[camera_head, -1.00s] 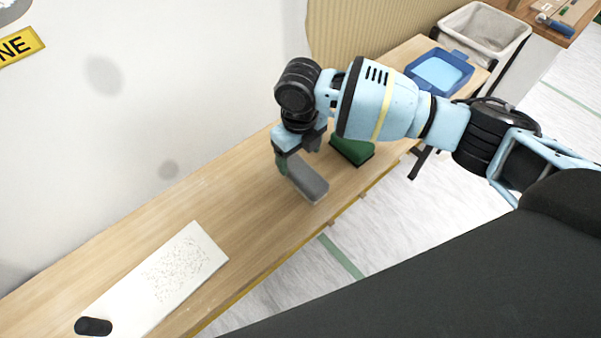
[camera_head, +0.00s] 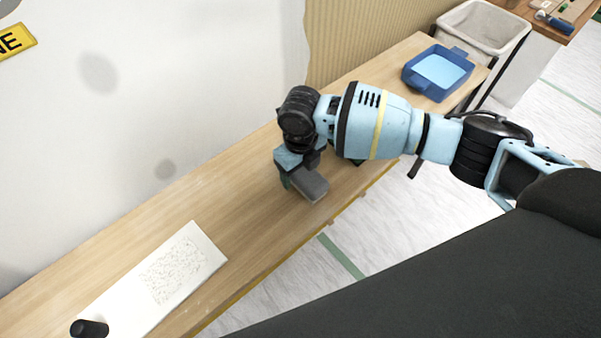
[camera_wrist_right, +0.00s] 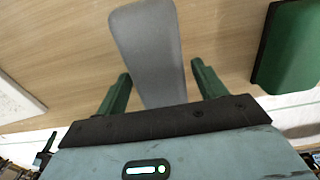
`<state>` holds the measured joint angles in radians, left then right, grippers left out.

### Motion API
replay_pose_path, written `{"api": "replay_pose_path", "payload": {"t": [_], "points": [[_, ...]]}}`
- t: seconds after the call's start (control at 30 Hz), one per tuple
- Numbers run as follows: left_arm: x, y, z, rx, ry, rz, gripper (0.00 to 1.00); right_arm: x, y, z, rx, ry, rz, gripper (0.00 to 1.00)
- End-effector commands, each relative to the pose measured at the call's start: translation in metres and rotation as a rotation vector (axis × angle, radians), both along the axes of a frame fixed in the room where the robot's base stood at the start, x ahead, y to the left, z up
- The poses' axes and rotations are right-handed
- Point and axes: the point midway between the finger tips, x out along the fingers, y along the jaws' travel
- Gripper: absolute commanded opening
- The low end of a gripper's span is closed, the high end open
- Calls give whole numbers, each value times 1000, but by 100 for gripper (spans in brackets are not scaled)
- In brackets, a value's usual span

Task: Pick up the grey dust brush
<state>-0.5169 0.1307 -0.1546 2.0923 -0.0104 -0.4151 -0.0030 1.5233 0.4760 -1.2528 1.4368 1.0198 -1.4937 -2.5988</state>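In the right wrist view, the flat grey body of the brush (camera_wrist_right: 150,45) runs between the two green fingers of my right gripper (camera_wrist_right: 162,90). The fingers are apart, with a gap on each side of the brush. Whether either finger touches it cannot be seen. My left gripper is not in view.
A green block (camera_wrist_right: 290,45) lies right of the brush, mostly hidden by my arm in the head view. A blue tray (camera_head: 412,82) and grey bin (camera_head: 480,25) are farther back. A white speckled board (camera_head: 205,250) with a dark rounded object (camera_head: 90,328) lies left.

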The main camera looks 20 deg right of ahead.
Motion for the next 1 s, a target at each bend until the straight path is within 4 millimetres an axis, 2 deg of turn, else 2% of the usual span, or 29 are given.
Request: {"api": "replay_pose_path", "payload": {"t": [0.03, 0.33, 0.67, 0.83, 0.97, 1.0], "points": [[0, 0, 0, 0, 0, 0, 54, 0, 0, 0, 0, 0, 0, 63], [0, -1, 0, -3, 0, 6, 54, 0, 0, 0, 0, 0, 0, 24], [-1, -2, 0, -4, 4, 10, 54, 1, 0, 4, 1, -2, 0, 24], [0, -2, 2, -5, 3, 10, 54, 1, 0, 18, 1, -3, 1, 24], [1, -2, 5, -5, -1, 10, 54, 2, 0, 38, 1, -5, 1, 24], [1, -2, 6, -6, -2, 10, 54, -5, 2, 39, 0, -1, 4, 24]]}}
